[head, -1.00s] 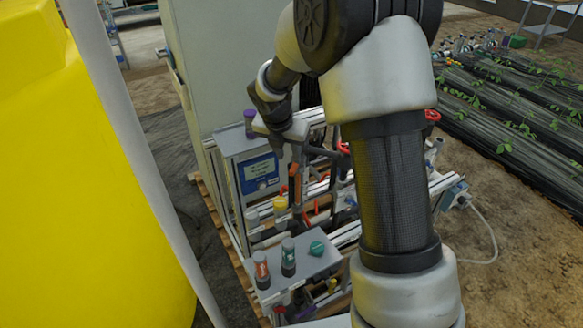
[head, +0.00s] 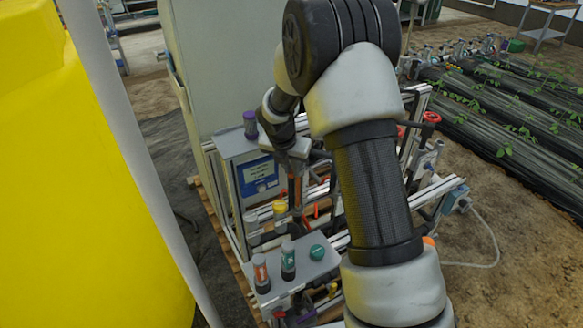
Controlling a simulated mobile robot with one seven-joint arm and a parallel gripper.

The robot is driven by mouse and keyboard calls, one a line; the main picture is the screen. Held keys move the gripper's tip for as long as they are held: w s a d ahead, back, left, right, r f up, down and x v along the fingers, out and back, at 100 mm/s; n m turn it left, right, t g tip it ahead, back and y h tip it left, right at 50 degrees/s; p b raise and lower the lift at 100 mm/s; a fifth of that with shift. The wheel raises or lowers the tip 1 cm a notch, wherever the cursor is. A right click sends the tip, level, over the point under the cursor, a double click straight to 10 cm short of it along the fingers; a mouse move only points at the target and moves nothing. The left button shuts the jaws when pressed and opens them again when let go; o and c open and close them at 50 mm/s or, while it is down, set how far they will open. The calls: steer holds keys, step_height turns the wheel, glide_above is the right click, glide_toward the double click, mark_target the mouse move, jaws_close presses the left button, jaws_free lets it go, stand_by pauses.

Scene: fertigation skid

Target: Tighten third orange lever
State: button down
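My gripper (head: 295,190) points down over the skid from the end of my arm. Its dark fingers are small and partly lost against the frame, so I cannot tell how far apart they are. An orange upright piece (head: 291,189) shows right at the fingers; it looks like a lever, but I cannot tell whether they touch it. A thin red-orange piece (head: 315,211) stands just right of the fingers, among the pipes. My arm hides much of the skid's right side, so I cannot make out the row of levers or pick out the third.
A grey box (head: 300,262) with orange- and green-labelled bottles stands in front. A blue-labelled panel (head: 258,175) and a yellow-capped part (head: 280,209) are left of the gripper. A yellow tank (head: 80,200) and white post (head: 140,150) fill the left. Red handwheels (head: 431,117) are behind right.

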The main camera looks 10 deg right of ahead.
steer(key=shift+d+r+p, duration=0.15)
steer(key=shift+p, duration=0.35)
steer(key=shift+s+d+n+y+p, duration=0.15)
steer(key=shift+d+n+y+p, duration=0.45)
steer(key=shift+n+p, duration=1.3)
steer(key=shift+s+d+n+y+p, duration=0.1)
steer(key=shift+d+n+y+p, duration=0.5)
steer(key=shift+p, duration=2.35)
steer(key=shift+s+d+n+y+p, duration=0.25)
steer(key=shift+d+n+p, duration=0.5)
steer(key=shift+n+p, duration=1.25)
steer(key=shift+w+m+t+p, duration=0.1)
steer(key=shift+m+t+p, duration=0.2)
steer(key=shift+m+p, duration=0.2)
steer(key=c, duration=1.8)
jaws_free()
steer(key=shift+o, duration=0.2)
